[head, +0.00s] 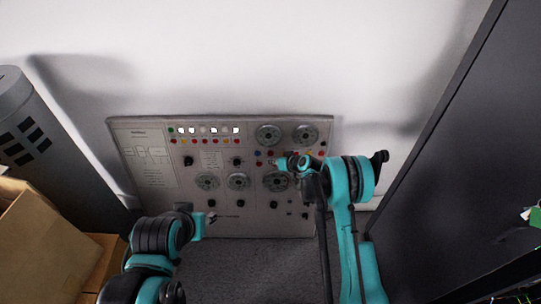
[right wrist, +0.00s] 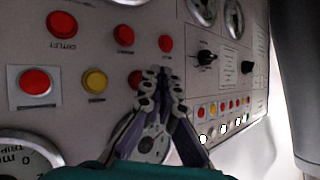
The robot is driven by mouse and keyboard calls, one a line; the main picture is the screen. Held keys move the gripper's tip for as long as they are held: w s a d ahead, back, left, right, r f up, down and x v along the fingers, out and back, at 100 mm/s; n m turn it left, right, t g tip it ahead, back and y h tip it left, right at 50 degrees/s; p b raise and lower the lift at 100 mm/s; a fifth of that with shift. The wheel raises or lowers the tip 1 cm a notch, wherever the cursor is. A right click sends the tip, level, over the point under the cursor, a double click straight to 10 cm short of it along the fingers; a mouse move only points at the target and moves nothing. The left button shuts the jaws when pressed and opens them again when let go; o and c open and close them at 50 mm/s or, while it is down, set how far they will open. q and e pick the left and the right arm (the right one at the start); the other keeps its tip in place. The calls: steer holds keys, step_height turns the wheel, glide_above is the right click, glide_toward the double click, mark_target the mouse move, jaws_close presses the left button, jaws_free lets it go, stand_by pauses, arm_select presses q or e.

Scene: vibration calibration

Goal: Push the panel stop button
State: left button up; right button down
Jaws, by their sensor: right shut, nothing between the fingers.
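The grey control panel (head: 150,200) stands against the wall in the head view, with rows of buttons, dials and knobs. My right gripper (head: 286,163) is in front of its right half. In the right wrist view my right gripper (right wrist: 163,74) is shut and empty, its tips over or near a red button (right wrist: 136,79) they partly cover; contact cannot be told. Nearby are a large red button (right wrist: 62,25), a square-framed red button (right wrist: 35,82) and a yellow button (right wrist: 95,80). The labels are too blurred to tell the stop button. My left gripper (head: 208,218) is low before the panel, its fingers unclear.
Cardboard boxes (head: 40,235) and a grey cylinder (head: 25,120) stand at the left. A tall dark cabinet (head: 450,170) closes off the right side. Dark grey floor (head: 250,265) shows below the panel between my arms.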

steer(key=shift+w+f, duration=0.15)
steer(key=shift+w, duration=0.5)
stand_by(1.0)
steer(key=shift+w, duration=0.4)
steer(key=shift+w+f, duration=0.15)
steer(key=shift+w, duration=0.25)
stand_by(0.6)
steer(key=shift+s, duration=0.15)
steer(key=shift+s+r, duration=0.2)
steer(key=shift+s, duration=0.45)
steer(key=shift+s+r, duration=0.25)
steer(key=shift+s, duration=1)
steer(key=shift+s+r, duration=0.25)
steer(key=shift+s, duration=0.95)
